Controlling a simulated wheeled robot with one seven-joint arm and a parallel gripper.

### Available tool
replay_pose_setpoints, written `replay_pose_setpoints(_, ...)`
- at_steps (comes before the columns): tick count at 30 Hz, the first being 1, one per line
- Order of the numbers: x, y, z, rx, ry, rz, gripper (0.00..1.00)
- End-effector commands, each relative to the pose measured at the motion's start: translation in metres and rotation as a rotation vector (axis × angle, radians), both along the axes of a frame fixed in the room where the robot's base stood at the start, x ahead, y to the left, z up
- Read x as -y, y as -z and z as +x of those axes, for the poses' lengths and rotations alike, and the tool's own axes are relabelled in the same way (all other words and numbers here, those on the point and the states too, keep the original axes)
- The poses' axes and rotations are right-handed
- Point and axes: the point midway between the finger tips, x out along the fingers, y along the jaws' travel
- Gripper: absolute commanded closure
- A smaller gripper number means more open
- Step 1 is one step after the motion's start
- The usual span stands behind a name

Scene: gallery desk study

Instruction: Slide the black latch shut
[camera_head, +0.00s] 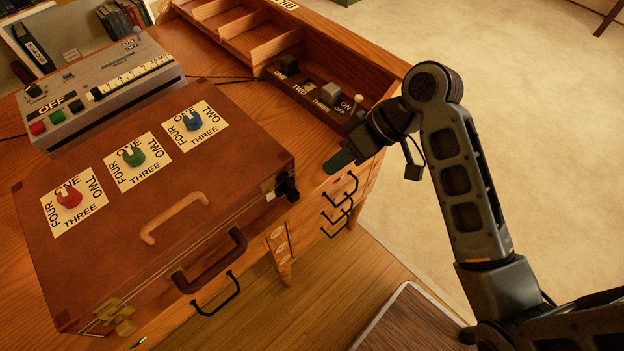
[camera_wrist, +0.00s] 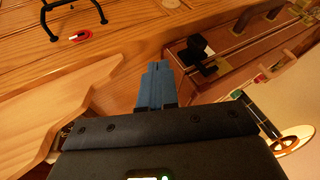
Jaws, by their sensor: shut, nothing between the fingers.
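The black latch (camera_head: 288,186) is on the front right corner of the brown case (camera_head: 105,250), beside a small metal plate. It also shows in the wrist view as a black block (camera_wrist: 197,46) on the case's edge. Whether the latch is open or shut is hard to tell. My gripper (camera_head: 340,160) is shut and empty, right of the latch and apart from it, over the desk's front right part. In the wrist view the blue fingertips (camera_wrist: 156,75) are together, left of the latch.
The case carries red (camera_head: 69,197), green (camera_head: 134,156) and blue (camera_head: 192,121) dials and a brown handle (camera_head: 210,262). A brass latch (camera_head: 117,318) is at its other end. A switch strip (camera_head: 315,92) lies behind my gripper. Black drawer handles (camera_head: 340,205) stick out below. Open floor lies right.

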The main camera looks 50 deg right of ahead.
Motion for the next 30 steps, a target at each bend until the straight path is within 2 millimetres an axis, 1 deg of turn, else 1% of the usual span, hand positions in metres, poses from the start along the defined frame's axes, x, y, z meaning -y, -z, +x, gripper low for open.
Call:
replay_pose_setpoints(1,-0.006,0.01,0.003,-0.004,-0.004,0.001,1.0)
replay_pose_setpoints(5,-0.016,0.028,0.013,-0.002,-0.003,0.001,1.0)
replay_pose_setpoints(6,-0.025,0.024,0.013,-0.002,-0.005,-0.001,1.0)
replay_pose_setpoints(9,-0.038,0.024,0.013,-0.003,-0.003,-0.001,1.0)
replay_pose_setpoints(13,-0.049,0.024,0.014,0.0,-0.001,-0.001,1.0)
replay_pose_setpoints(17,-0.054,0.024,0.014,0.0,0.0,-0.001,1.0)
replay_pose_setpoints(27,-0.055,0.024,0.014,0.0,0.0,-0.001,1.0)
replay_pose_setpoints(30,-0.062,0.022,0.014,-0.002,-0.002,-0.001,1.0)
